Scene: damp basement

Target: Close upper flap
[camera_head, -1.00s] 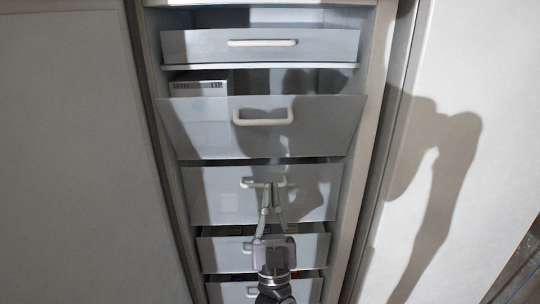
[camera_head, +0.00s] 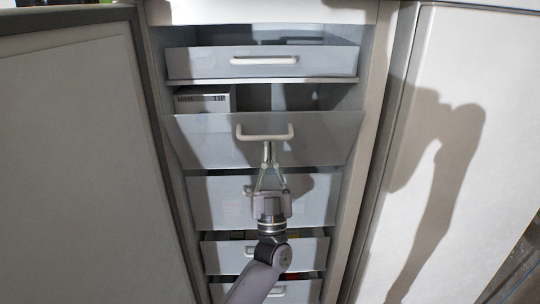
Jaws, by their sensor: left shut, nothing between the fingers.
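The upper flap (camera_head: 320,136) is a pale panel with a white bar handle (camera_head: 264,138). It is tilted outward at the top, and the shelf space behind it shows. My left gripper (camera_head: 267,150) is in front of the flap, with its fingertips just below the middle of the handle. It looks shut and empty. I cannot tell whether the fingertips touch the flap. My right gripper is not in view.
A drawer (camera_head: 200,63) with a white handle is above the flap. A white box (camera_head: 204,100) stands behind the flap at left. Lower drawers (camera_head: 320,200) sit beneath, partly hidden by my arm. An open door panel (camera_head: 75,170) flanks the left, and a pale panel (camera_head: 480,80) the right.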

